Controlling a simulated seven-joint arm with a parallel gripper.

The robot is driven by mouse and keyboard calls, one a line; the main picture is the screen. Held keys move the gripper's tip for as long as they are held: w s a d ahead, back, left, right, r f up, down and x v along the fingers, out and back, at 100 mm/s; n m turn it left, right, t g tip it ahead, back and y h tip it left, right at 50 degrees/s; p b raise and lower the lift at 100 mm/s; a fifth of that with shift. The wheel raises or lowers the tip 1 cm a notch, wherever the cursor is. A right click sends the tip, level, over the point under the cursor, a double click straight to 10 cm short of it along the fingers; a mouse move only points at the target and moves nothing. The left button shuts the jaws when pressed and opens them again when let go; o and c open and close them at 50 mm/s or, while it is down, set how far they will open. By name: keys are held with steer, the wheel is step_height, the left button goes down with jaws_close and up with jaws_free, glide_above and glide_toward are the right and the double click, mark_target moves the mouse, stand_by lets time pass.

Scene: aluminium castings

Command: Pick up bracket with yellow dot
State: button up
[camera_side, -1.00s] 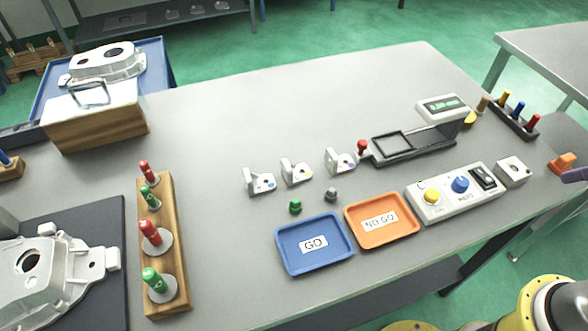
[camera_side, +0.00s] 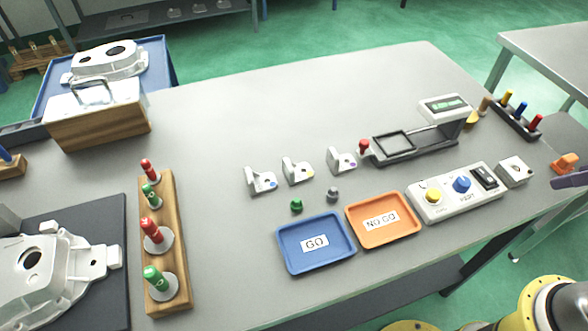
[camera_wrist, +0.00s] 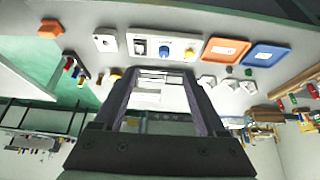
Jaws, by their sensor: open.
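The bracket with the yellow dot (camera_side: 296,170) is the middle one of three small pale brackets standing in a row on the grey table. The bracket on its left (camera_side: 260,180) has a blue dot, and the one on its right (camera_side: 341,160) has a purple dot. In the wrist view the brackets are small, and the middle one (camera_wrist: 228,84) shows beyond my gripper, to the right of the fingers. My gripper (camera_wrist: 160,76) is open with nothing between its fingers, well away from the brackets.
In front of the brackets lie green and grey knobs, a blue GO tray (camera_side: 315,267) and an orange NO GO tray (camera_side: 384,241). A gauge stand (camera_side: 415,146) and control box (camera_side: 455,210) stand right. A wooden plug rack (camera_side: 180,210) is left. The table behind the brackets is clear.

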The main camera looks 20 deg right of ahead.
steer(key=shift+o, duration=1.1)
